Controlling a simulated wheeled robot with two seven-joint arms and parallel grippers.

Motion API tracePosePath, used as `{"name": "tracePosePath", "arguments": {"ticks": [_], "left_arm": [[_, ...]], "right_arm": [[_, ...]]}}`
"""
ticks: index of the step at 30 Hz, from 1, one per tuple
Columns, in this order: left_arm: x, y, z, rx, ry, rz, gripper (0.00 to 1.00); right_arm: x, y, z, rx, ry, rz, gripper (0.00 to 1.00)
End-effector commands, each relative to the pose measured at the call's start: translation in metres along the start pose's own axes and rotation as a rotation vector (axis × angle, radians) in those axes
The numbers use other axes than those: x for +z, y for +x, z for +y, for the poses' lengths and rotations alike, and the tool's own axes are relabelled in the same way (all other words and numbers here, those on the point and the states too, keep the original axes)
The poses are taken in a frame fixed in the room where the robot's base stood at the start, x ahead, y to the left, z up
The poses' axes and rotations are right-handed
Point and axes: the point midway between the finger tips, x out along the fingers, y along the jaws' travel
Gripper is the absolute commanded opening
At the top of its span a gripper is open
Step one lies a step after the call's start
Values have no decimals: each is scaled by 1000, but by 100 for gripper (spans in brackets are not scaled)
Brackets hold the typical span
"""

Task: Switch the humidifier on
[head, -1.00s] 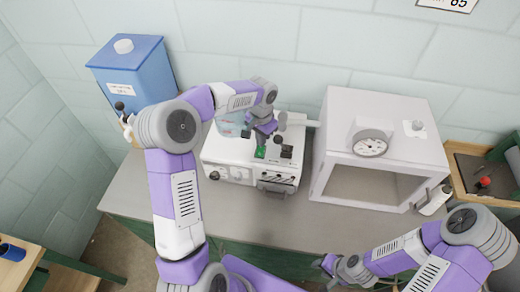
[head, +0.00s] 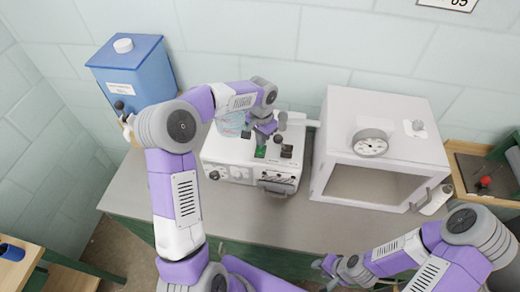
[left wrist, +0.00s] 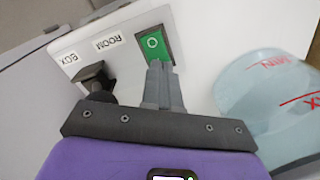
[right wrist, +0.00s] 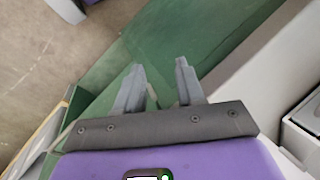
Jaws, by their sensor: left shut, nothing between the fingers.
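The humidifier is a white box (head: 228,150) on the bench, with a clear bluish water tank (left wrist: 275,95) marked MIN and MAX on it. Its green rocker switch (left wrist: 153,43) has a circle mark and shows beside the labels ROOM and BOX in the left wrist view. It also shows in the head view (head: 260,152). A black selector lever (left wrist: 97,78) stands beside it. My left gripper (left wrist: 160,66) is shut and empty, its fingertips at the near end of the switch; I cannot tell whether they touch. My right gripper (right wrist: 160,66) is open and empty, away from the humidifier.
A white open-fronted chamber with a dial (head: 370,145) stands right of the humidifier. A blue tank (head: 135,72) stands at the back left. The grey bench front (head: 330,220) is clear. A wooden tray (head: 468,170) is at the far right.

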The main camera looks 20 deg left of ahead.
Motion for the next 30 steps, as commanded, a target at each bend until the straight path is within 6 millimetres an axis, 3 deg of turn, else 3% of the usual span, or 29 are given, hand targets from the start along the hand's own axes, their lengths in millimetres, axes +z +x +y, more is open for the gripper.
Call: {"name": "tracePosePath", "arguments": {"ticks": [30], "left_arm": [[0,12,0,0,0,-1,0]], "right_arm": [[0,7,3,0,0,0,38]]}}
